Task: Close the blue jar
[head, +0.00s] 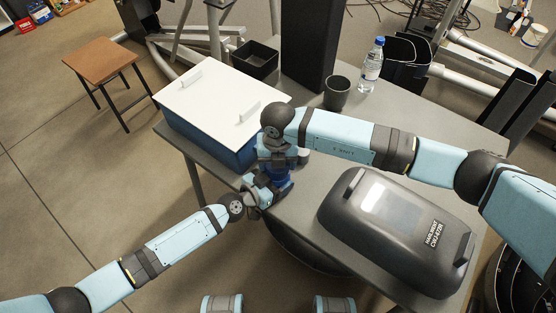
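A small blue jar (283,181) stands on the grey table, near its front left edge, in the head view. It is largely hidden by my two grippers, and I cannot make out its lid or whether it is on. My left gripper (264,189) reaches in from the lower left and is at the jar's side. My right gripper (282,158) points down from above and is over the top of the jar. The fingertips of both are too small and overlapped to show whether they are shut on it.
A blue box with a white lid (222,94) is just left of my grippers. A dark grey case (395,235) lies to the right. A dark mug (337,94), a water bottle (370,70) and a black bin (254,60) stand at the back. A brown stool (99,60) is beyond the table.

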